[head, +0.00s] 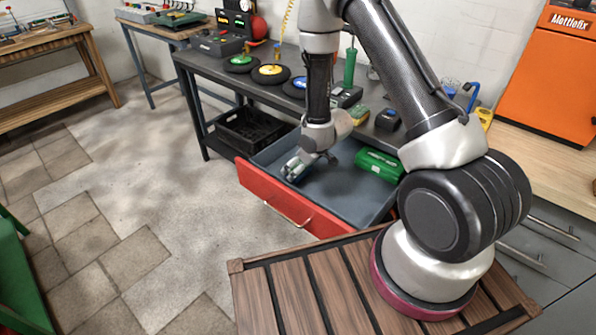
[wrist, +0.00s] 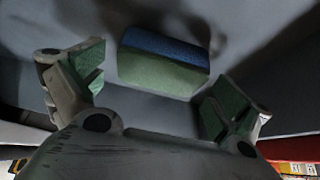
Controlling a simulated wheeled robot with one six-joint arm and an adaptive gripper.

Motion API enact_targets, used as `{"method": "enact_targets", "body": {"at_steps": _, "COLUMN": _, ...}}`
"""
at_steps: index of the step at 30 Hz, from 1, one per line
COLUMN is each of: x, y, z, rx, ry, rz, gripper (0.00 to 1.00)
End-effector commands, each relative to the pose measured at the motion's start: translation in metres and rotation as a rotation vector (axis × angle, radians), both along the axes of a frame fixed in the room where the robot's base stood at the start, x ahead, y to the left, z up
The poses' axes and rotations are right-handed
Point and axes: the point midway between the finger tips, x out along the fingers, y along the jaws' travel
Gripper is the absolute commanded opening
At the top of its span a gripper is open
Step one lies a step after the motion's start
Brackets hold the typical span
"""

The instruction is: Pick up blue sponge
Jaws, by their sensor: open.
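The blue sponge (wrist: 172,47) shows in the wrist view as a block with a blue strip along its far side and a green face. It lies on the grey floor of the open drawer (head: 338,188). My gripper (wrist: 160,84) is open, with one green-padded finger to the left of the sponge and one to the right. Both fingers look apart from it. In the head view my gripper (head: 299,167) reaches down into the drawer's left part. I cannot clearly make out the sponge there, as the gripper covers that spot.
A green case (head: 378,164) lies in the drawer's right part. The red drawer front (head: 290,205) and side walls bound the space. An orange cabinet (head: 548,72) stands at the right.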

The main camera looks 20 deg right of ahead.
Motion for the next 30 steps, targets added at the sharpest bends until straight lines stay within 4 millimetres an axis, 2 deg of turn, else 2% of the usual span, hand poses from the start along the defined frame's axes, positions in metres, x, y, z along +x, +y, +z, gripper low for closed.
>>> {"method": "enact_targets", "body": {"at_steps": 3, "x": 0.004, "y": 0.0034, "z": -0.01, "rx": 0.0, "ry": 0.001, "rz": 0.001, "gripper": 1.0}}
{"method": "enact_targets", "body": {"at_steps": 10, "x": 0.0051, "y": 0.0037, "z": -0.0109, "rx": 0.0, "ry": 0.0, "rz": 0.0, "gripper": 1.0}}
{"method": "enact_targets", "body": {"at_steps": 12, "x": 0.0051, "y": 0.0036, "z": -0.0108, "rx": 0.0, "ry": 0.0, "rz": 0.0, "gripper": 0.91}}
{"method": "enact_targets", "body": {"at_steps": 18, "x": 0.0049, "y": 0.0036, "z": -0.0108, "rx": -0.001, "ry": 0.001, "rz": 0.0, "gripper": 0.72}}
{"method": "enact_targets", "body": {"at_steps": 30, "x": 0.0051, "y": 0.0035, "z": -0.0078, "rx": 0.0, "ry": 0.0, "rz": 0.0, "gripper": 0.72}}
